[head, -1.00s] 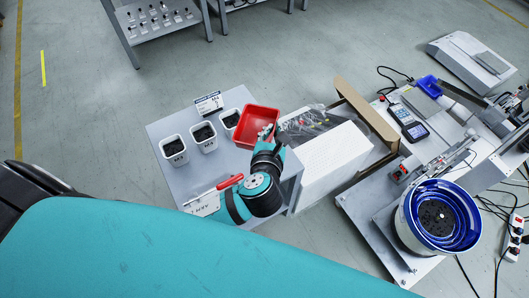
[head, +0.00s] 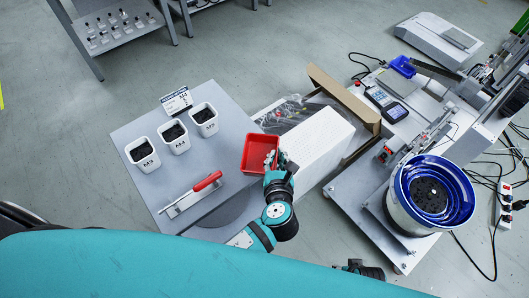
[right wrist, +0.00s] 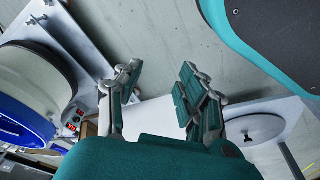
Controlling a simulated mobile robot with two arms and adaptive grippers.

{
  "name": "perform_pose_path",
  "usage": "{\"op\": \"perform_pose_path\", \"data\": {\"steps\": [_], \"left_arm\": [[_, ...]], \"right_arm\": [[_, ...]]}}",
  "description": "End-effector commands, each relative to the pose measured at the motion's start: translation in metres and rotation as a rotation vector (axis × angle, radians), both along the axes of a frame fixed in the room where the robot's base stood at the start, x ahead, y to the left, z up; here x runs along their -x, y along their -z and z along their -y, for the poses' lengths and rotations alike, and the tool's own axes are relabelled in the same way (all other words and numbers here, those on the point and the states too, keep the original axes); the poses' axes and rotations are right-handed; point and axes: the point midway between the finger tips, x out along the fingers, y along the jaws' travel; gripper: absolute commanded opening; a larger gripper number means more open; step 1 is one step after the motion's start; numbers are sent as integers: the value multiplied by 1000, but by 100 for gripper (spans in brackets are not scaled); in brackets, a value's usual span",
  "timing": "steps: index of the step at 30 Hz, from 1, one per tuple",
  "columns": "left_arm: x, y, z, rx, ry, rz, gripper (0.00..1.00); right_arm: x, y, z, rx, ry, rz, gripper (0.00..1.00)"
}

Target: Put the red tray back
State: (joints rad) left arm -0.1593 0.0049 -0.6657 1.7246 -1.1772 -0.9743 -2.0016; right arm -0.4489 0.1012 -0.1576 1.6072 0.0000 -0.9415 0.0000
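The red tray (head: 256,152) shows in the head view at the right edge of the grey table, near the white box. It looks empty. My left gripper (head: 273,161) is at the tray's right rim and looks shut on it; the fingertips are partly hidden. My right gripper (right wrist: 162,85) shows in the right wrist view with its two fingers well apart and nothing between them.
Three white bins (head: 175,137) of dark parts, a sign (head: 176,101) and a red-handled tool (head: 205,182) are on the grey table (head: 140,200). The white box (head: 312,150) stands to its right. A blue-rimmed bowl feeder (head: 408,205) is farther right.

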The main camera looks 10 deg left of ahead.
Motion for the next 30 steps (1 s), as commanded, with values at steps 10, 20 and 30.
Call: {"op": "perform_pose_path", "data": {"steps": [10,20,30], "left_arm": [[-33,6,-39,-1,0,0,0],[-33,37,-39,0,0,-2,0],[-33,40,-39,1,1,-1,0]], "right_arm": [[-7,-14,-1,-1,2,9,40],[-22,-62,-2,-4,6,40,40],[-23,-75,-2,-3,8,41,40]]}}
